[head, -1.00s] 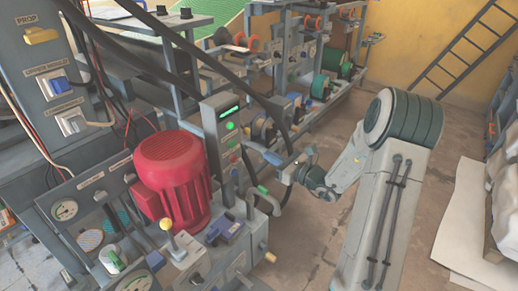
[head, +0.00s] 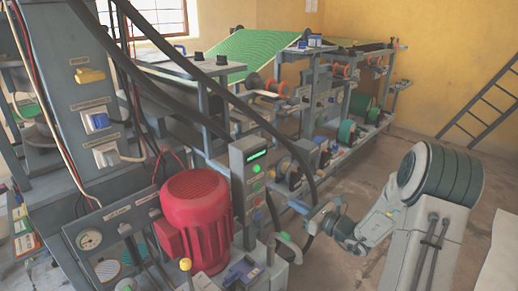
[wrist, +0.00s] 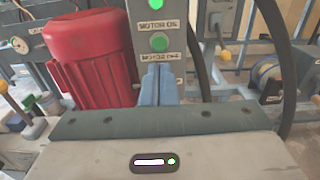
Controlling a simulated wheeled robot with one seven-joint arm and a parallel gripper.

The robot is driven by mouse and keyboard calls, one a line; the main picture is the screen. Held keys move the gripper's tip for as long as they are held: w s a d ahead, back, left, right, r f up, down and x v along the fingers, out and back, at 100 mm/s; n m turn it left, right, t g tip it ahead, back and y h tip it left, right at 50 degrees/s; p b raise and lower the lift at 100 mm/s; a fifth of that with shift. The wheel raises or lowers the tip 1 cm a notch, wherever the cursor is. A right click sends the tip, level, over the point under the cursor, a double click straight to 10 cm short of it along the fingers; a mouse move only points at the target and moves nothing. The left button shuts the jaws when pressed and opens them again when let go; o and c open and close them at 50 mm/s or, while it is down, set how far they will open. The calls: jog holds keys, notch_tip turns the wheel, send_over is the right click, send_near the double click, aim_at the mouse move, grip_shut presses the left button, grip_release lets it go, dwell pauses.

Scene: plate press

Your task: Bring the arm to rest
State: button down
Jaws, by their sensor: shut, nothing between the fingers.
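My gripper (wrist: 158,72) shows in the wrist view as two blue-grey fingers pressed together, with nothing between them. They point at the control panel (wrist: 157,15) and cover part of its lower label. Whether the fingers touch the panel I cannot tell. In the head view my gripper (head: 303,207) is right of the grey control panel (head: 250,180), with my arm bent behind it at the lower right.
A red motor (head: 195,218) stands left of the panel. Black hoses (head: 235,103) cross above the machine. Rollers and frames of a press line (head: 345,110) stretch behind. A ladder (head: 490,105) leans on the yellow wall. Open floor (head: 375,172) lies between the press and my arm.

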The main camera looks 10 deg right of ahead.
jog(key=s+a+r+n+g+h+p, duration=0.2)
jog(key=s+a+r+n+g+p, duration=1.1)
jog(key=s+r+n, duration=0.4)
jog(key=s+d+r+n+t+h+p, duration=0.1)
jog(key=s+d+r+n+h+p, duration=0.2)
jog(key=s+r+n+h+p, duration=0.1)
jog(key=s+d+r+n+t+h+p, duration=0.1)
jog(key=s+d+r+n+h+p, duration=0.3)
jog(key=r, duration=0.6)
jog(key=s+n+h+p, duration=0.1)
jog(key=s+n+p, duration=0.1)
jog(key=s+p, duration=0.1)
jog(key=shift+s+r+n, duration=0.4)
jog(key=shift+s, duration=0.35)
jog(key=shift+d, duration=0.1)
